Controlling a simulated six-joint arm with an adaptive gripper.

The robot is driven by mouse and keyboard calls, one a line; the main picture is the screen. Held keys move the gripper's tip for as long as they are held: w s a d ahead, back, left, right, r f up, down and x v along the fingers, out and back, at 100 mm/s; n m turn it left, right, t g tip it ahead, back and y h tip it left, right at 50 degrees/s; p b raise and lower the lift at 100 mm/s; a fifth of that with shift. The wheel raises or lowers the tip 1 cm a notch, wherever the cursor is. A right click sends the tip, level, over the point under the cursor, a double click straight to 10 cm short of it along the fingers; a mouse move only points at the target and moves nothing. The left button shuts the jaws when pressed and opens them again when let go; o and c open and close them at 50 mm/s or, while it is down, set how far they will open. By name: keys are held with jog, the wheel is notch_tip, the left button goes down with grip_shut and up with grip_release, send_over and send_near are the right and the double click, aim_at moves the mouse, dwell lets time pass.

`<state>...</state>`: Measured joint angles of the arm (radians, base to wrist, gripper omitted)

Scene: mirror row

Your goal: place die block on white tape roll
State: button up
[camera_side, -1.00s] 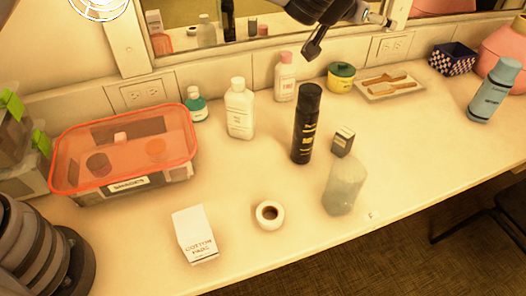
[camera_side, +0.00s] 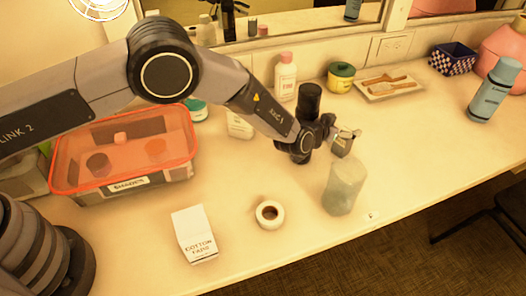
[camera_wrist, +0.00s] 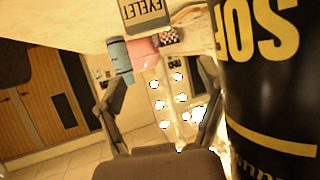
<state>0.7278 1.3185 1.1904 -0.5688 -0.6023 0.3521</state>
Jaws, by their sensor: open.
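The white tape roll (camera_side: 270,214) lies flat on the counter in the side view, its hole facing up, with nothing on it. A tiny white piece (camera_side: 371,216) lies near the counter's front edge; it is too small to tell whether it is the die block. My gripper (camera_side: 346,134) is beside the black bottle, at a small dark box (camera_side: 341,146) that it partly covers. In the wrist view my gripper (camera_wrist: 156,82) has its fingers spread, with nothing held between them. The box (camera_wrist: 146,14), lettered "EYELET", shows above the fingers there.
The black bottle (camera_side: 308,99) stands close against my gripper and fills the right of the wrist view (camera_wrist: 268,90). A cotton pads box (camera_side: 194,234) and an orange-lidded bin (camera_side: 125,190) are left. The right front counter is clear.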

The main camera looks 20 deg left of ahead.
aim_at(343, 143)
notch_tip(343, 143, down, 4)
jog(key=shift+f, duration=0.15)
jog(key=shift+w+d, duration=0.2)
jog(key=shift+w, duration=0.35)
jog(key=shift+x, duration=0.9)
jog(key=c, duration=1.2)
jog(key=shift+c, duration=0.6)
